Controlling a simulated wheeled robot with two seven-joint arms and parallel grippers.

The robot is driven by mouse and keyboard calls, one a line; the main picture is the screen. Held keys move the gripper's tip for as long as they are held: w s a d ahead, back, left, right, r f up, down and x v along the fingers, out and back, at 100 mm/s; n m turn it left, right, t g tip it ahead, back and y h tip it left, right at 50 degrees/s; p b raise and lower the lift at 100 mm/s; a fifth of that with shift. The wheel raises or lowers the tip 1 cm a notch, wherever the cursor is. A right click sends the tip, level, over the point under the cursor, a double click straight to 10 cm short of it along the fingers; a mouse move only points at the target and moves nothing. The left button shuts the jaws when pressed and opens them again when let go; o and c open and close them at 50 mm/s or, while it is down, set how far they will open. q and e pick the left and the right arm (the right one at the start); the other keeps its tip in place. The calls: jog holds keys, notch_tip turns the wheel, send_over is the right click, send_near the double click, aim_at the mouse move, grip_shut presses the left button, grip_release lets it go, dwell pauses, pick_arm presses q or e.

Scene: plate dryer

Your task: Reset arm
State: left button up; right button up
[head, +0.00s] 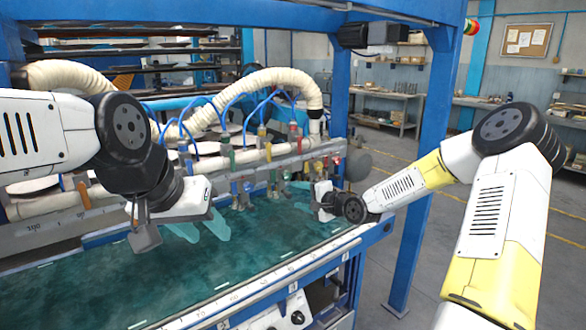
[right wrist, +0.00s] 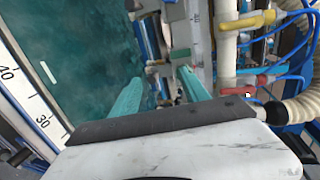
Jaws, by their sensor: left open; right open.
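My left gripper (head: 206,232) has teal fingers that are apart and empty, low over the left-middle of the green bed (head: 90,285) of the blue-framed machine. My right gripper (head: 298,196) is open and empty above the far right part of the bed, close to the row of coloured clamps (head: 245,190). In the right wrist view, its two teal fingers (right wrist: 160,92) are well apart with nothing between them. My right arm bends in from the right edge, and my left arm comes in from the left.
A blue post (head: 430,170) stands behind my right arm. Cream hoses (head: 270,80) and thin blue tubes arch over the clamps. A scaled rail (head: 270,275) edges the bed's front; knobs (head: 297,317) sit below. Racks with pale discs (head: 100,45) are at back left. The floor at right is open.

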jog(key=s+d+r+n+g+h, duration=0.1)
jog(key=s+d+r+n+h, duration=0.2)
jog(key=s, duration=0.6)
jog(key=s+d+r+n+g+h, duration=0.2)
jog(key=s+d+r+n, duration=0.1)
jog(key=s, duration=0.7)
jog(key=s+d+r+n+g+h, duration=0.1)
jog(key=s+d+r+n+h, duration=0.2)
jog(key=s, duration=0.6)
notch_tip(320, 180, up, 4)
jog(key=shift+s+d+f+g+h, duration=0.2)
jog(key=shift+d+g+h, duration=0.15)
jog(key=shift+d, duration=0.65)
jog(key=s, duration=0.3)
jog(key=s+n+y, duration=0.1)
jog(key=s, duration=0.2)
jog(key=s+r+n+g, duration=0.1)
jog(key=s, duration=0.2)
jog(key=shift+s+a+y, duration=0.2)
jog(key=shift+a+y, duration=0.05)
jog(key=shift+c, duration=0.2)
